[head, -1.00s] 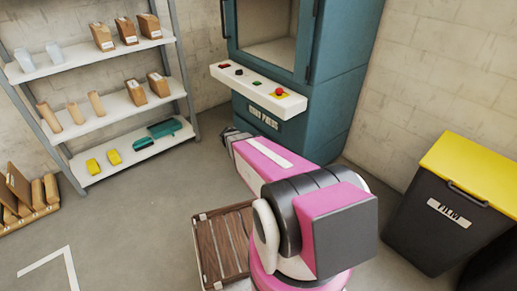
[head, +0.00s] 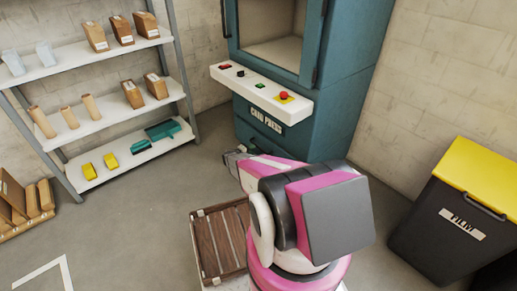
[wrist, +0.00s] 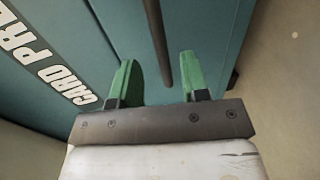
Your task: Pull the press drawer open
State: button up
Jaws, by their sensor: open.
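The teal card press (head: 345,75) stands against the back wall, with its drawer front (head: 290,142) low down below the control ledge. The drawer looks flush with the body, though my arm hides part of it. In the wrist view a dark bar handle (wrist: 157,40) runs along the teal front. My gripper (wrist: 157,61) is open and empty, its green fingers on either side of the handle's near end. I cannot tell if they touch it. In the head view my gripper (head: 234,154) is small, low in front of the press.
A white ledge with buttons (head: 262,93) juts out above the drawer. A shelf rack (head: 100,92) with boxes and rolls stands left. A black bin with a yellow lid (head: 445,225) stands right. A brown slatted surface (head: 222,242) lies beside my arm. Floor at left is mostly clear.

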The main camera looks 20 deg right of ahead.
aim_at(258, 147)
jog(key=shift+x, duration=3.1)
grip_shut()
